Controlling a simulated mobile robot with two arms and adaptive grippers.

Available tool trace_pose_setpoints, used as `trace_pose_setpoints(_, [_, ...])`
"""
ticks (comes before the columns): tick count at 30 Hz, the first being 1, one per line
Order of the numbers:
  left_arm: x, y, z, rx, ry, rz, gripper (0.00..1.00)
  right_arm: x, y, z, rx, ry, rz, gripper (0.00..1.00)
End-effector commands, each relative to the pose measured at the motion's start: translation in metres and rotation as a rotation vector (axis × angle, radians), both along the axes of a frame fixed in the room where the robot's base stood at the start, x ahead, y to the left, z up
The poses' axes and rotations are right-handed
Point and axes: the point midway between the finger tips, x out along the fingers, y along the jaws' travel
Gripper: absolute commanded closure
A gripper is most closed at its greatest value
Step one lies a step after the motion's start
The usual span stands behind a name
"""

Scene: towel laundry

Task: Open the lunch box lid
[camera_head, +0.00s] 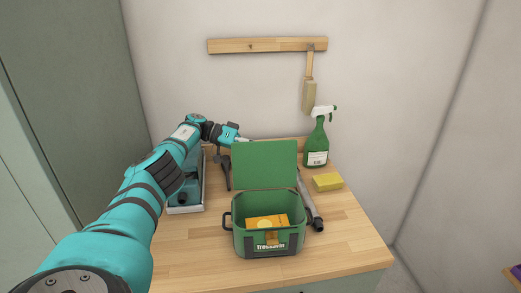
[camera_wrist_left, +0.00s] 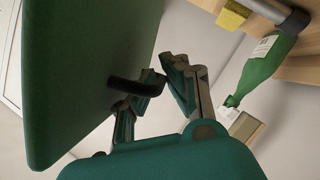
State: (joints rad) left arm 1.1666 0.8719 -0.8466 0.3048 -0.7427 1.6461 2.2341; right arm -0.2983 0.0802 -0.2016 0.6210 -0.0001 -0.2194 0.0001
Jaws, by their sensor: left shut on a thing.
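The green lunch box (camera_head: 270,240) stands on the wooden table, with a yellow-orange item (camera_head: 266,221) inside it. Its lid (camera_head: 265,164) is raised, standing nearly upright at the back of the box. My left gripper (camera_head: 242,140) is at the lid's upper left, partly hidden behind it. In the left wrist view the lid (camera_wrist_left: 90,60) fills the left side, and my left gripper's fingers (camera_wrist_left: 148,95) are shut on its black handle (camera_wrist_left: 135,86). My right gripper is not in view.
A green spray bottle (camera_head: 318,142) and a yellow sponge (camera_head: 327,182) are right of the box. A grey tube-like object (camera_head: 309,205) lies close beside it. A tray (camera_head: 186,209) is at the left under my arm. A brush (camera_head: 309,95) hangs from a wall rail (camera_head: 265,45). The front right tabletop is clear.

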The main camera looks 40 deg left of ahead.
Motion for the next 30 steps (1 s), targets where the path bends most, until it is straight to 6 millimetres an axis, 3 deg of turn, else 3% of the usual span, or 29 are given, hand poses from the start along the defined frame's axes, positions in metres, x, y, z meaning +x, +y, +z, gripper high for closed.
trace_pose_setpoints(1, [-0.003,-0.002,-0.011,0.011,0.02,-0.009,1.0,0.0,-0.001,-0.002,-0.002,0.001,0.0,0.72])
trace_pose_setpoints(15, [-0.002,-0.001,-0.009,0.01,0.014,-0.008,1.0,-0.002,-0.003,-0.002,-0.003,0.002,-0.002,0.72])
trace_pose_setpoints(16, [-0.002,-0.001,-0.008,0.01,0.014,-0.007,0.89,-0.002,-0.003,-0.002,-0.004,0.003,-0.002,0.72])
trace_pose_setpoints(18, [-0.002,-0.001,-0.008,0.008,0.012,-0.007,0.81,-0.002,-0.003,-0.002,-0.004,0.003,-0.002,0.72])
trace_pose_setpoints(26, [-0.001,-0.001,-0.005,0.007,0.008,-0.005,0.81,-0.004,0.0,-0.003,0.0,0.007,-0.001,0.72])
trace_pose_setpoints(30, [-0.001,0.0,0.006,0.008,0.004,-0.004,0.81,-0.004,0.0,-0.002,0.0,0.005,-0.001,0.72])
